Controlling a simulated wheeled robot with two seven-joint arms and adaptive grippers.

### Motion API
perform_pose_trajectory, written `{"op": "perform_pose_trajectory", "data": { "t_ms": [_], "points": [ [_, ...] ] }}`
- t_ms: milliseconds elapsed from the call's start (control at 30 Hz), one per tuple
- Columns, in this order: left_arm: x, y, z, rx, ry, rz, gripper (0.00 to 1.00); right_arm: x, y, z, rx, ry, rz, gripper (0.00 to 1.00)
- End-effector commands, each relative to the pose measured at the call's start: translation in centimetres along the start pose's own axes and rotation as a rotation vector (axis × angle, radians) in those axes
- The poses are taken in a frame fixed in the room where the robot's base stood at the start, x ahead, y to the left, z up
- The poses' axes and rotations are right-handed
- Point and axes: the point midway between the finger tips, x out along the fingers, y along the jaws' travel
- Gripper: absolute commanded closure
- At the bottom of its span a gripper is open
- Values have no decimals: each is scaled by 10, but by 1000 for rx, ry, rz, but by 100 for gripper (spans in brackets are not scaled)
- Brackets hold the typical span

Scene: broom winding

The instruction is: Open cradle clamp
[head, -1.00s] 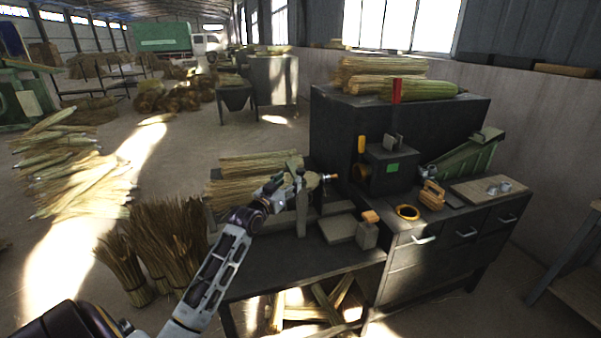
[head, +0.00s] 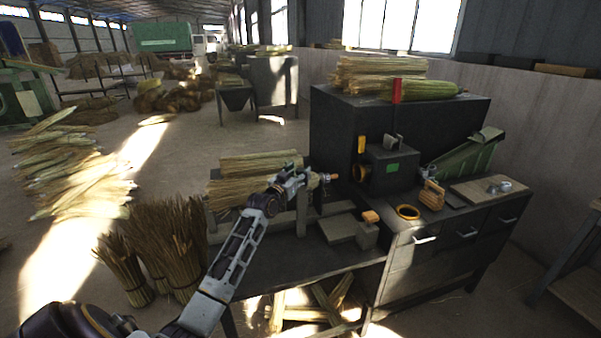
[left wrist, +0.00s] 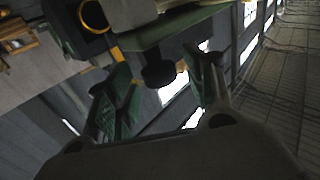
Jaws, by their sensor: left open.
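The cradle (head: 302,212) stands on the dark bench, with straw bundles (head: 232,190) lying in it. My left gripper (head: 308,178) is at the cradle's right end, near a small orange-tipped part (head: 328,177). In the left wrist view my left gripper (left wrist: 158,70) is open, with green-padded fingers apart. A dark knob (left wrist: 158,74) shows between the fingers, below a green bar (left wrist: 175,25). I cannot tell whether the fingers touch it. The arm and gripper hide part of the clamp in the head view. My right gripper is not in view.
A dark machine box (head: 390,168) with an orange ring stands right of the cradle. An orange ring (head: 407,212) and a wooden tool (head: 431,195) lie on the drawer cabinet. A grey block (head: 366,236) sits in front. Straw sheaves (head: 170,245) stand at left on the floor.

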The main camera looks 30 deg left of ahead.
Motion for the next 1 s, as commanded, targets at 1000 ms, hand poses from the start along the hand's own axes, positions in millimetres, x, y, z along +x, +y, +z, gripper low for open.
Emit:
{"op": "perform_pose_trajectory", "data": {
  "t_ms": [1000],
  "points": [
    [18,0,0,1,0,0,87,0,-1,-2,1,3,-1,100]
  ]
}}
